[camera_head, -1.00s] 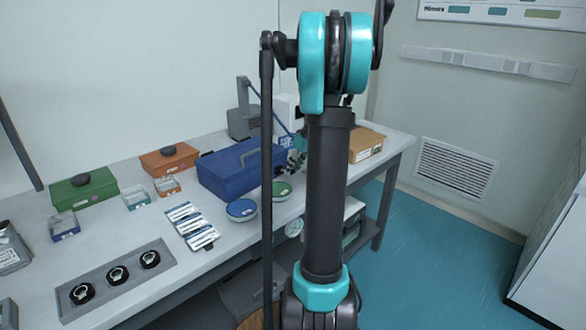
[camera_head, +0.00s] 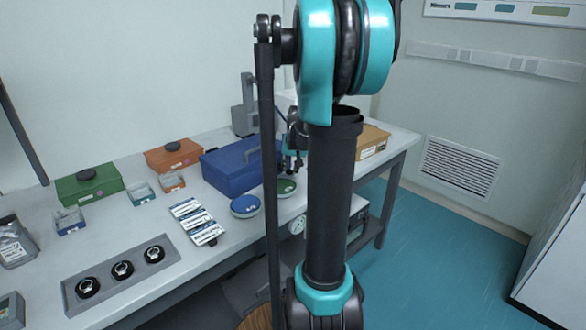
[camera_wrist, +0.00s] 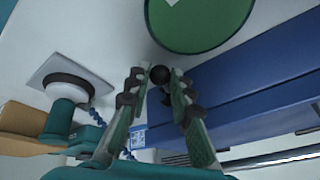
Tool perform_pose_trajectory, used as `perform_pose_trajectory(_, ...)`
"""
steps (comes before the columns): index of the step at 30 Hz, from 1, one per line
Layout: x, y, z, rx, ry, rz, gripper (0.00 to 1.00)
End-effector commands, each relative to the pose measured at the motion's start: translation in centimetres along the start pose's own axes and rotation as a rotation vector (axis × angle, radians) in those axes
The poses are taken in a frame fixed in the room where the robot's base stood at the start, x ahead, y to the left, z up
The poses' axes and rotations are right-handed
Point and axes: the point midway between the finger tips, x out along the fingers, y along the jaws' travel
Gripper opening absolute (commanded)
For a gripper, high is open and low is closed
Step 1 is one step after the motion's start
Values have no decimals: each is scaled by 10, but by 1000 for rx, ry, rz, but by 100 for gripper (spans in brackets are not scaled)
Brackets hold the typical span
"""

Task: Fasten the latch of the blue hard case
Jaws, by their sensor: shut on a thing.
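The blue hard case (camera_head: 228,178) stands on the table in the head view with its lid down and a grey handle on top. In the wrist view its blue side (camera_wrist: 250,85) fills the right. My gripper (camera_wrist: 160,80) is shut on a small black ball-shaped knob (camera_wrist: 160,73) in front of the case; this appears to be the latch's knob. The rest of the latch is mostly hidden by the fingers, so its position is unclear. In the head view my gripper (camera_head: 293,150) is at the case's right end, partly hidden by my arm.
A green round container (camera_head: 286,188) and a blue one (camera_head: 245,206) stand close in front of the case. An orange case (camera_head: 172,155) and a green case (camera_head: 88,185) stand to the left. A tan box (camera_head: 372,141) lies to the right.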

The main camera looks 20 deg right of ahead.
Motion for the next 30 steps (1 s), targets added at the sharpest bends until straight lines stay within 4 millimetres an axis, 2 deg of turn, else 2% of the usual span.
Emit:
perform_pose_trajectory(13, 0, -12, 6, 227, 41, 96, 0)
perform_pose_trajectory(30, 0, -13, 7, 270, 47, 113, 0)
